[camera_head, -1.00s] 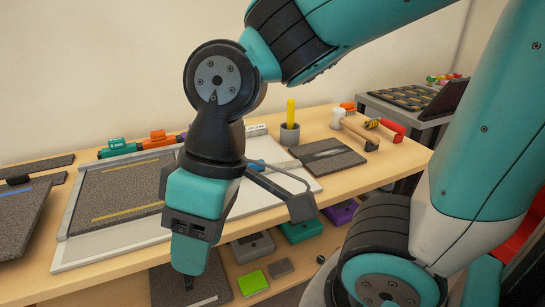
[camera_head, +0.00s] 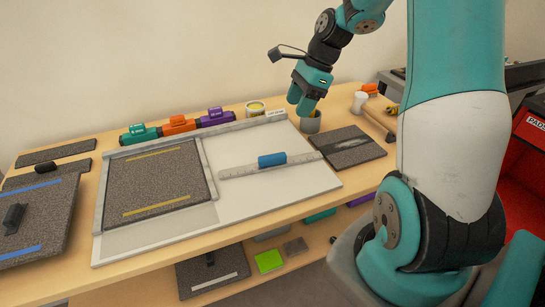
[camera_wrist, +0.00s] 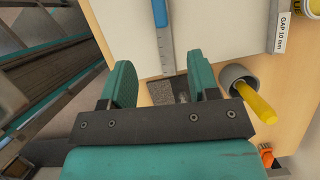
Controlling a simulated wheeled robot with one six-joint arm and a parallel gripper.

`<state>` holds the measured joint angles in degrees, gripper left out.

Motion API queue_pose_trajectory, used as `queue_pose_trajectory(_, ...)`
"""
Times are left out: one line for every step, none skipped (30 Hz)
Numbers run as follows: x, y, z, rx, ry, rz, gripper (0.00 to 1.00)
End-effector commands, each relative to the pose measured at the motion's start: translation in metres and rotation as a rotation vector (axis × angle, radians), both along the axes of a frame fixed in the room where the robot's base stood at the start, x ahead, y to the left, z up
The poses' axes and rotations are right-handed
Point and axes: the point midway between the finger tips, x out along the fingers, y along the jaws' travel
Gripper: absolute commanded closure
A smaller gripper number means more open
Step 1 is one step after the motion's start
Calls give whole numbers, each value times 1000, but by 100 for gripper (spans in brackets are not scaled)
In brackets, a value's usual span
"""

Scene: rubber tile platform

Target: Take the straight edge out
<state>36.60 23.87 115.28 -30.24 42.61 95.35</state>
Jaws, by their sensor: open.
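The straight edge (camera_head: 240,171), a grey metal bar with a blue grip (camera_head: 272,160), lies across the right part of a white board (camera_head: 255,205). In the wrist view the straight edge (camera_wrist: 166,52) is at the top centre, beyond the fingertips, with part of its blue grip at the top edge. My gripper (camera_head: 304,104) is at the back right, above the board's far corner and close to a grey cup (camera_head: 311,124). In the wrist view the jaws (camera_wrist: 160,78) are apart with nothing between them.
The cup (camera_wrist: 236,74) with a yellow-handled tool is right of my jaws. A dark tile (camera_head: 347,148) lies right of the board. A framed tile (camera_head: 155,180) sits at the board's left. Several coloured clamps (camera_head: 178,125) line the back. The board's front right is clear.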

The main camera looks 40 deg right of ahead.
Motion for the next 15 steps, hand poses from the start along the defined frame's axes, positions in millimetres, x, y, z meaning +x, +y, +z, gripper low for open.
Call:
queue_pose_trajectory(0, 2, -8, 4, 8, -9, 45)
queue_pose_trajectory(1, 4, -14, 5, 9, -11, 45)
queue_pose_trajectory(2, 8, -22, 5, 11, -8, 45)
queue_pose_trajectory(3, 10, -28, 6, 9, -7, 45)
queue_pose_trajectory(4, 13, -35, 6, 10, -6, 45)
queue_pose_trajectory(5, 16, -43, 5, 10, -6, 45)
queue_pose_trajectory(6, 19, -50, 5, 9, -6, 45)
queue_pose_trajectory(7, 22, -56, 6, 10, -5, 45)
queue_pose_trajectory(8, 25, -64, 5, 10, -5, 45)
queue_pose_trajectory(9, 27, -71, 4, 9, -5, 45)
queue_pose_trajectory(10, 30, -76, 4, 9, -5, 45)
queue_pose_trajectory(12, 32, -84, 3, 9, -4, 45)
queue_pose_trajectory(12, 34, -88, 3, 8, -4, 45)
queue_pose_trajectory(13, 36, -93, 3, 6, -4, 45)
queue_pose_trajectory(14, 38, -98, 4, 7, -3, 45)
